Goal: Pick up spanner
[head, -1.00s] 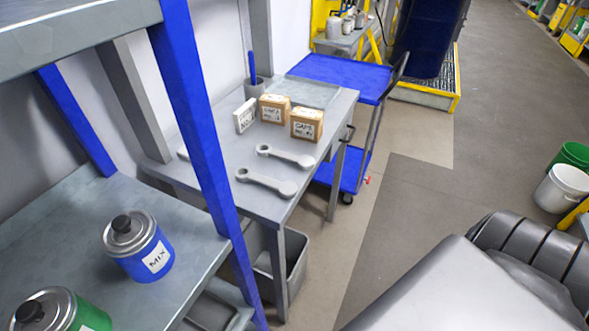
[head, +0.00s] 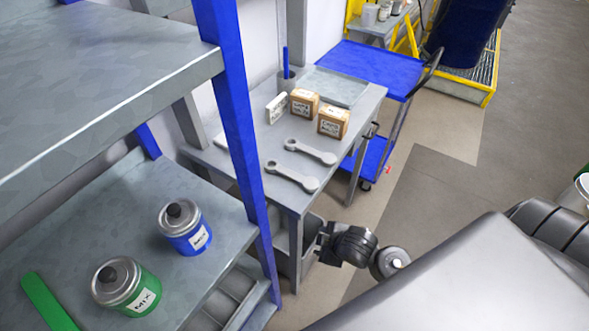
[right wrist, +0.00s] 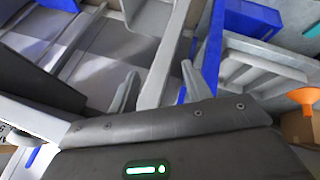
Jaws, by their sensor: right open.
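Two grey spanners lie flat on a grey metal table in the head view. The nearer spanner (head: 292,177) is close to the table's front edge; the farther spanner (head: 311,151) lies just behind it, roughly parallel. My right gripper (head: 326,243) is beside and below the table's front right corner, apart from both spanners. In the right wrist view my right gripper (right wrist: 160,82) is open, with nothing held; I cannot make out a spanner there. My left gripper is not in view.
The table (head: 232,161) also bears two cardboard boxes (head: 333,121), a white label block (head: 276,107) and a cup. A blue shelf post (head: 232,110) stands at its left. Paint tins (head: 184,229) stand on the near shelf. A blue cart (head: 375,68) is behind.

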